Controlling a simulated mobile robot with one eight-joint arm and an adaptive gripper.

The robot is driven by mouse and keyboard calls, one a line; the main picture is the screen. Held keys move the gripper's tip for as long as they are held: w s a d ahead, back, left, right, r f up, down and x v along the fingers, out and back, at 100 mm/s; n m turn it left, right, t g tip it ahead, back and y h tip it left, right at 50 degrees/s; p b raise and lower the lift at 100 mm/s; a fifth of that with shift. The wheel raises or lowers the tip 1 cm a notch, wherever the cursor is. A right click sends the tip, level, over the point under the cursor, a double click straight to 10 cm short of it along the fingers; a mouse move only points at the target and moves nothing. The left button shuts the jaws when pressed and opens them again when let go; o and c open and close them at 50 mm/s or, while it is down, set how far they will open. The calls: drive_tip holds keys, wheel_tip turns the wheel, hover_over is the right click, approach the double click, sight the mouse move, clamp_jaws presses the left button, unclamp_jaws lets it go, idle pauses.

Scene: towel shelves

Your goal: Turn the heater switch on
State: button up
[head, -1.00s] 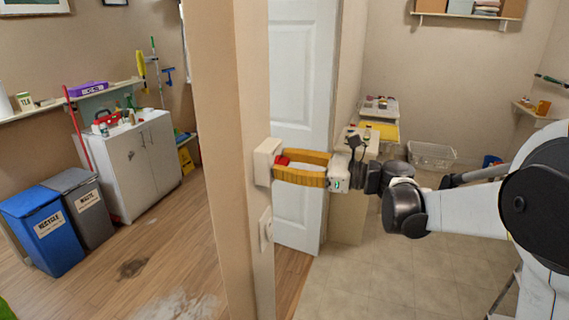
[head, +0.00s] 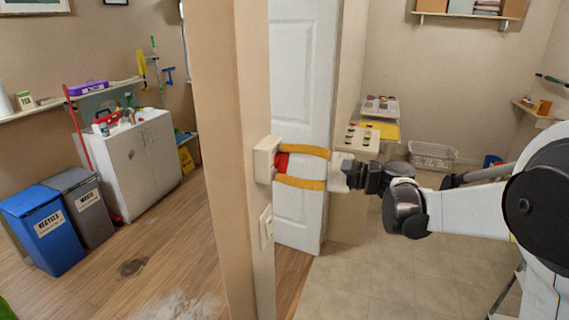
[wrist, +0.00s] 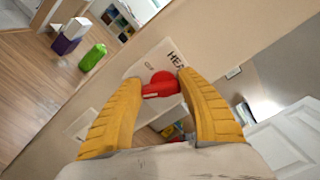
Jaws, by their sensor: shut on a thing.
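The heater switch is a cream box (head: 264,160) on the narrow end of the wall, with a red knob (head: 282,163) on its face. My gripper (head: 280,166) reaches it from the right, its yellow fingers one above the other and shut on the red knob. In the wrist view the red knob (wrist: 163,83) sits between the two fingertips, with a short pale mark on it. The plate (wrist: 148,62) behind it shows "HEA"; the rest of the word is hidden. A smaller label on the plate is too small to read.
A second wall plate (head: 266,228) is below the heater box. A white door (head: 300,100) stands behind my gripper. A cabinet (head: 145,165) and a blue bin (head: 42,228) are at the left. The tiled floor at right is mostly clear.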

drive_tip(key=n, duration=0.5)
drive_tip(key=shift+w+f, duration=0.1)
drive_tip(key=shift+n, duration=0.4)
drive_tip(key=o, duration=1.2)
drive_tip(key=shift+c, duration=0.2)
drive_tip(key=v, duration=1.2)
